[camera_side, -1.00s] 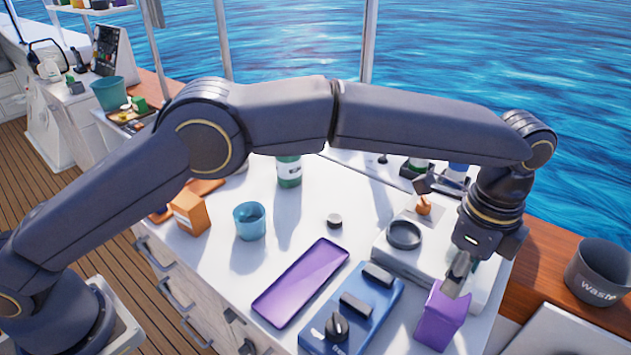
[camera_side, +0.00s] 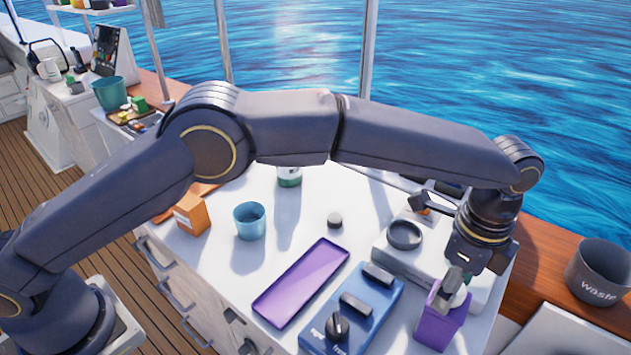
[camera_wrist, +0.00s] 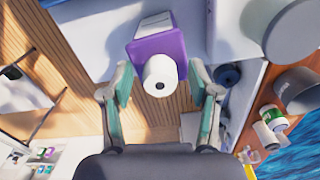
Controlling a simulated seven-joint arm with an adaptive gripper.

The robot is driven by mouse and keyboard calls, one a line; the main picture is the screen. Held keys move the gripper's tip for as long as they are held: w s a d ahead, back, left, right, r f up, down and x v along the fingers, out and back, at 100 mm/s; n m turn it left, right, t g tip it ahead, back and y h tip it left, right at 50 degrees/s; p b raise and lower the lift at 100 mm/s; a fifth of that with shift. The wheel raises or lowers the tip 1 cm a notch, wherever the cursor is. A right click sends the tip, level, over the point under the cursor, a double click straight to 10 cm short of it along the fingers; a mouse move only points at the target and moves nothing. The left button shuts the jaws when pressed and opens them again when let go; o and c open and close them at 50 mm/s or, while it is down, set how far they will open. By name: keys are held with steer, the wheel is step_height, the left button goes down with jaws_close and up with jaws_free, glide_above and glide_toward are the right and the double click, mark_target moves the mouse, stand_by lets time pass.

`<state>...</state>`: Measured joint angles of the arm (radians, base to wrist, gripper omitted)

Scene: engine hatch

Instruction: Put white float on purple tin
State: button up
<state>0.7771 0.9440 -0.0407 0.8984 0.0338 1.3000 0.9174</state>
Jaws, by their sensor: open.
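The white float (camera_wrist: 160,74) is a short cylinder with a dark hole, at the purple box (camera_wrist: 158,42) in the wrist view. The side view shows this box (camera_side: 440,328) at the counter's front right. A shallow purple tray (camera_side: 300,282) lies flat in mid-counter and looks empty. I cannot tell which purple thing is the tin. My gripper (camera_wrist: 160,103) is open, with one finger on each side of the float and visible gaps. In the side view my gripper (camera_side: 457,290) is low over the box and partly hides the float.
A blue panel with knobs (camera_side: 350,315) lies between tray and box. A grey ring (camera_side: 405,235) sits on a white unit behind. A blue cup (camera_side: 250,220) and an orange box (camera_side: 192,215) stand left. A waste bin (camera_side: 598,272) stands right.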

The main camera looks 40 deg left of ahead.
step_height(320, 180, up, 11)
steer(key=s+a+r+n+t, duration=0.1)
steer(key=a+r+n, duration=0.5)
steer(key=a, duration=0.6)
steer(key=s+a+r+n+t, duration=0.1)
steer(key=a+r+n+t, duration=0.15)
steer(key=a+r, duration=0.7)
steer(key=s+a+f+n+t, duration=0.1)
steer(key=s+a+f+n, duration=0.4)
steer(key=s+a, duration=0.4)
steer(key=s+a+f+n+t, duration=0.1)
steer(key=s+a+f+n, duration=0.5)
steer(key=s+a, duration=0.3)
steer(key=shift+a+f, duration=0.65)
steer(key=shift+f, duration=0.05)
